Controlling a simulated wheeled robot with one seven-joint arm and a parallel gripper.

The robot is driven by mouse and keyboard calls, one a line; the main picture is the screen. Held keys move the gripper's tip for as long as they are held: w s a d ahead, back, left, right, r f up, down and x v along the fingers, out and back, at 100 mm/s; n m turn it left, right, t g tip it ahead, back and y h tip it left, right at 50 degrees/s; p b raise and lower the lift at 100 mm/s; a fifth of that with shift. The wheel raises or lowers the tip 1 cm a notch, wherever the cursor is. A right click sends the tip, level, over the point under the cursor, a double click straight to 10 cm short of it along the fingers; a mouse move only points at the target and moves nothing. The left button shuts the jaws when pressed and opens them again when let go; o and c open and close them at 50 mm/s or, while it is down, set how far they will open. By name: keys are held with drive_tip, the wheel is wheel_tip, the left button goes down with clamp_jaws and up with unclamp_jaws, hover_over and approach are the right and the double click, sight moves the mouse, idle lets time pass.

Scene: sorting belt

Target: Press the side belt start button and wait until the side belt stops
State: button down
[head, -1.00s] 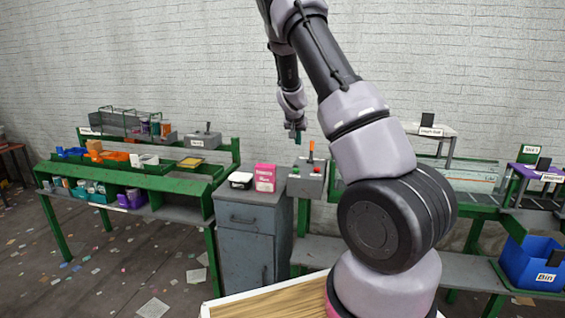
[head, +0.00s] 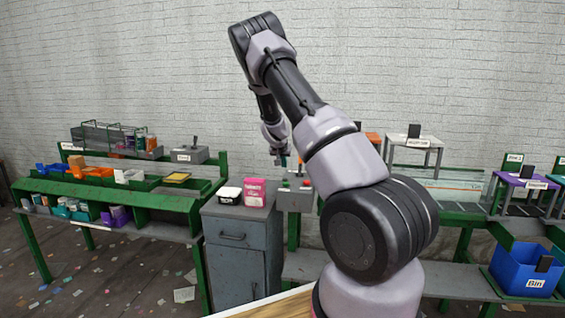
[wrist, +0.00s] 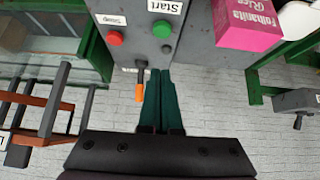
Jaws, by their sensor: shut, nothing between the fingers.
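The grey control box (head: 296,198) stands beside the grey cabinet, partly hidden by my arm. In the wrist view the box (wrist: 142,52) shows a green button (wrist: 162,29) by a "Start" label and a red button (wrist: 116,38) by a second label. My gripper (wrist: 158,75) is shut and empty, its dark green fingertips close to the box's edge on the green button's side. No contact with the button shows. In the head view my gripper (head: 283,160) is just above the box. A belt with clear sides (head: 465,190) lies to the right; its motion cannot be told.
An orange-tipped stalk (wrist: 139,88) rises from the box close beside my fingers. A pink carton (head: 255,192) and a black-and-white container (head: 229,196) stand on the cabinet (head: 238,240). A blue bin (head: 515,275) is at the lower right.

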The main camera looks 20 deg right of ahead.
sight(285, 184)
drive_tip(key=x, duration=0.4)
drive_tip(key=shift+d, duration=0.1)
wheel_tip(285, 184, down, 3)
drive_tip(key=shift+f, duration=0.75)
